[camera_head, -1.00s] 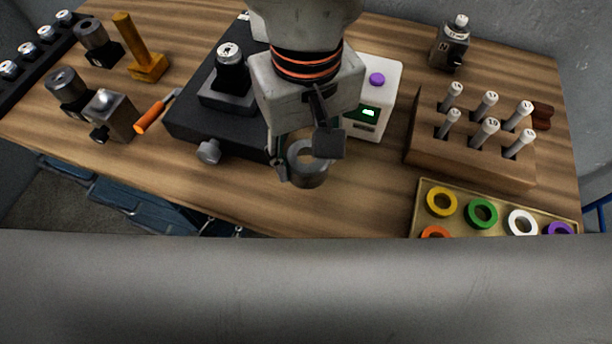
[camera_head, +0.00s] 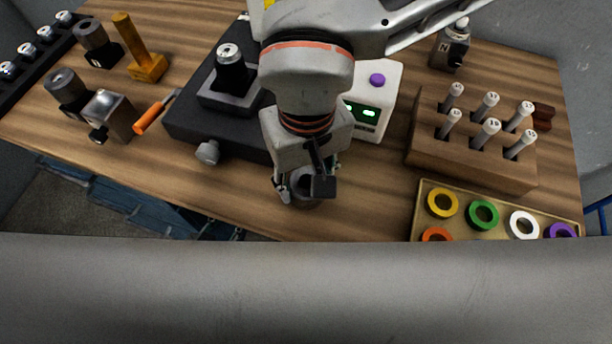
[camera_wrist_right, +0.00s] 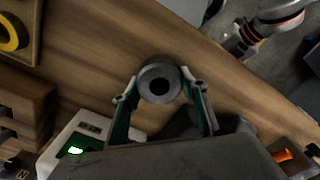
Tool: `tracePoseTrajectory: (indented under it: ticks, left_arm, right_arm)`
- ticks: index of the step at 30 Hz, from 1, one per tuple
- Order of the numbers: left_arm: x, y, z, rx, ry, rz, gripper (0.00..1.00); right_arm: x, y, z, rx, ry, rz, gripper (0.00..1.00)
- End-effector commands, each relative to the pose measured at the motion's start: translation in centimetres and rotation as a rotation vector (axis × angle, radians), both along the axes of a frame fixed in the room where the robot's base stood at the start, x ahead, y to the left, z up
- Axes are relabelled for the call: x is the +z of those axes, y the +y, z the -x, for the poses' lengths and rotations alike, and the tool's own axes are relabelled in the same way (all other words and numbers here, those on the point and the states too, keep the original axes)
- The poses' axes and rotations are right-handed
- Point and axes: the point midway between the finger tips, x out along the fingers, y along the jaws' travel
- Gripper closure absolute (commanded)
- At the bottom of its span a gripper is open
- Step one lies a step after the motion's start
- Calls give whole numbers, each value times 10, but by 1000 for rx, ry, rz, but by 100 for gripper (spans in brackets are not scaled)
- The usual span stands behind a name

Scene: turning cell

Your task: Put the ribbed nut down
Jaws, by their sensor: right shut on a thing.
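The ribbed nut (camera_head: 308,196) is a dark grey ring, largely hidden by my right gripper (camera_head: 303,187) in the head view. In the right wrist view the nut (camera_wrist_right: 158,70) shows end-on with its round hole, between the two fingertips of my right gripper (camera_wrist_right: 158,84), which is shut on it. It is over the bare front part of the wooden table (camera_head: 240,204); I cannot tell whether it touches the wood. My left gripper (camera_wrist_right: 238,42) shows small at the top right of the right wrist view, beyond the table edge; its jaws are unclear.
Behind the right gripper are a black fixture (camera_head: 190,128) and a white device (camera_head: 384,84) with a green display. To the right are a wooden pin block (camera_head: 470,166) and a tray (camera_head: 427,190) of coloured rings. An orange-handled tool (camera_head: 149,118) lies left.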

Motion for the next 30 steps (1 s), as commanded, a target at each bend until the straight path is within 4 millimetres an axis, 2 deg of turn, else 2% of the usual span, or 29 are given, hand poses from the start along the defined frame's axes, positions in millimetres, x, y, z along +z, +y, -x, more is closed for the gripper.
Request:
tracePoseTrajectory:
  ticks: [2, 3, 5, 14, 19, 23, 30]
  left_arm:
    - [-4, 0, 1, -1, 2, 0, 68]
    - [-3, 0, 1, -1, 2, 0, 68]
    - [-3, 0, 1, 0, 3, 0, 68]
    - [-3, 0, 1, 0, 3, 0, 68]
    - [0, 0, 1, 0, 3, 0, 68]
    - [-1, 0, 1, 0, 3, 0, 68]
    - [0, 0, 1, 0, 3, 0, 68]
  right_arm:
    - [-3, 0, 0, 0, 1, -1, 82]
    - [-3, 0, 0, 0, 1, 0, 52]
    - [-2, 0, 0, 0, 0, 0, 40]
    - [-2, 0, 0, 0, 1, 0, 40]
    - [6, 0, -1, 0, -2, -1, 40]
    - [27, 0, -1, 0, -4, -2, 40]
    - [78, 0, -1, -1, -3, -3, 40]
